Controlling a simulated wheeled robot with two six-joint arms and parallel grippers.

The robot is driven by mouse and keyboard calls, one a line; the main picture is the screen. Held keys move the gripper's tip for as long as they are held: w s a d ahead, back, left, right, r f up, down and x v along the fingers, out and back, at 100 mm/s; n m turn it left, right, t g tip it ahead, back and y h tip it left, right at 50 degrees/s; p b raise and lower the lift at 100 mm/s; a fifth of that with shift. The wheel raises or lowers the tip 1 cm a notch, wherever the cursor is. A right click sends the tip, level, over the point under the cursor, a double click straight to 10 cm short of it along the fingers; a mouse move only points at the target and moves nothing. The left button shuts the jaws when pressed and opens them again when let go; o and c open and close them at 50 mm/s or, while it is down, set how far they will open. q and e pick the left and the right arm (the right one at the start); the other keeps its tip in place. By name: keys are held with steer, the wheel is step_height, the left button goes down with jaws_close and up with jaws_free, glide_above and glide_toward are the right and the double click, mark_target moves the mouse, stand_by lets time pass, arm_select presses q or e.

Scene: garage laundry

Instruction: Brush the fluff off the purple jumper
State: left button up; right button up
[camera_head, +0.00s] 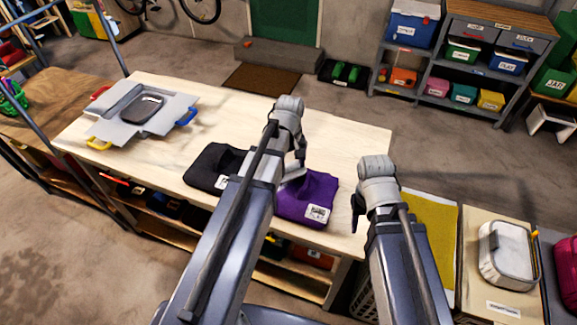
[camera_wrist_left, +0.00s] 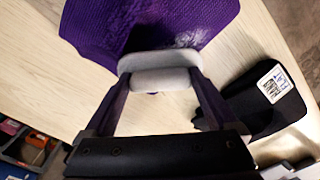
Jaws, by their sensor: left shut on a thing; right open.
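The purple jumper (camera_head: 318,190) lies folded on the pale wooden table, a white label on its near part. It fills the top of the left wrist view (camera_wrist_left: 110,30), where a faint pale patch shows beyond the brush; I cannot tell if this is fluff or sheen. My left gripper (camera_head: 297,163) is shut on a pale grey, brush-like block (camera_wrist_left: 160,72), held at the jumper's edge; contact is unclear. My left arm hides part of the jumper in the head view. My right gripper (camera_head: 357,208) is open and empty, right of the jumper near the table's right edge.
A folded black garment (camera_head: 205,168) with a white label lies left of the jumper. A grey folding board (camera_head: 118,120) with coloured handles is at the table's left. A yellow cloth (camera_head: 432,235) and a white pouch (camera_head: 508,252) are beyond the right edge. The table's back is clear.

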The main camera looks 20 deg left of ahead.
arm_select(q)
steer(key=shift+w+d, duration=0.1)
steer(key=shift+w, duration=1.7)
steer(key=shift+s+f, duration=0.1)
steer(key=shift+f, duration=0.05)
arm_select(e)
steer(key=shift+f, duration=0.15)
arm_select(q)
steer(key=shift+c, duration=0.6)
steer(key=shift+s, duration=1.9)
steer(key=shift+s+a, duration=0.2)
steer(key=shift+s, duration=1.7)
steer(key=shift+s, duration=0.1)
